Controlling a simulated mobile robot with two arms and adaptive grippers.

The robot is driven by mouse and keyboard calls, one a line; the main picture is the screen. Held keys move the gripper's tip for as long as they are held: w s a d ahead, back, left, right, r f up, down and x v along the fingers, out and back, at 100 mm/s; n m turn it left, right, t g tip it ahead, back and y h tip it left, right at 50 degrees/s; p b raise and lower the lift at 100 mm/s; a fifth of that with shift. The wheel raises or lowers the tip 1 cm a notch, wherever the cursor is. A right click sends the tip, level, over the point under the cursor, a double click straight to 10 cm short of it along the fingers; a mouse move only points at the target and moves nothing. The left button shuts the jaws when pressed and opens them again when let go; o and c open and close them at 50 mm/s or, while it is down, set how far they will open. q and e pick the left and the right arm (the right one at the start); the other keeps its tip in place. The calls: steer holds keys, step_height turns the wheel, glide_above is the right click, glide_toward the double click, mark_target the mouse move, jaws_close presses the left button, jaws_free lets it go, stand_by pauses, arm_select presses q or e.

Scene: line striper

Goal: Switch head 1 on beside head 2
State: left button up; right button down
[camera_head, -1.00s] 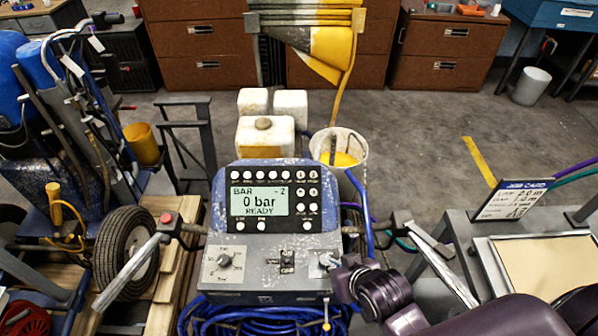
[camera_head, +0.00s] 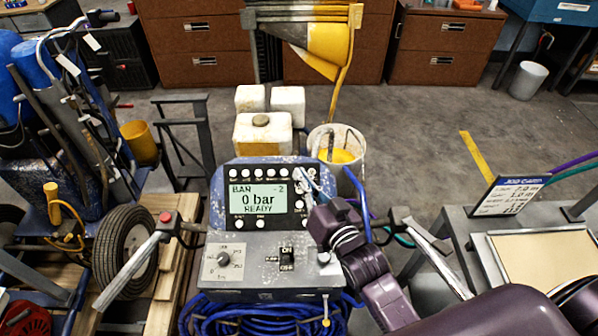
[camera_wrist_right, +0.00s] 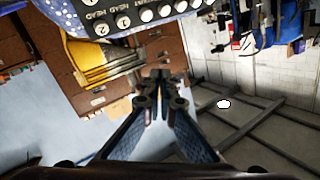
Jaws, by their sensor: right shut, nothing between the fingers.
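The control panel (camera_head: 228,210) shows 0 bar, READY and "-2" on its display (camera_head: 254,199). In the right wrist view, two round buttons marked HEAD, numbered 2 (camera_wrist_right: 101,29) and 1 (camera_wrist_right: 123,20), sit on the upside-down panel's edge. My right gripper (camera_head: 306,179) is shut and empty at the panel's upper right, its fingertips over or close to the buttons there and partly hiding them. In the right wrist view the closed fingertips (camera_wrist_right: 158,78) appear apart from the numbered buttons. I cannot tell whether they touch the panel. My left gripper is out of view.
A dial (camera_head: 223,259) and an ON/OFF switch (camera_head: 287,256) are on the lower panel. A white bucket (camera_head: 350,172) with yellow paint stands behind. Handlebars flank the panel. A job card (camera_head: 507,196) stands on the right table.

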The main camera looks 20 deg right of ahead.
steer(key=w+f+b, duration=0.2)
steer(key=b, duration=0.1)
steer(key=w+d+f+b, duration=0.1)
steer(key=w+f+b, duration=0.2)
steer(key=shift+d+f, duration=0.2)
steer(key=shift+f, duration=0.05)
steer(key=shift+w+d+f+b, duration=0.15)
steer(key=shift+w+f+b, duration=0.25)
steer(key=shift+w+b, duration=0.1)
steer(key=shift+w+f, duration=0.1)
stand_by(1.0)
steer(key=shift+w+d+f, duration=0.1)
steer(key=shift+w+f, duration=0.1)
steer(key=shift+w+d+f, duration=0.1)
steer(key=shift+w+f, duration=0.2)
steer(key=shift+f, duration=0.05)
stand_by(0.9)
stand_by(0.3)
steer(key=shift+s+a+r+p, duration=0.2)
steer(key=shift+s+r+p, duration=0.4)
steer(key=shift+r+p, duration=0.1)
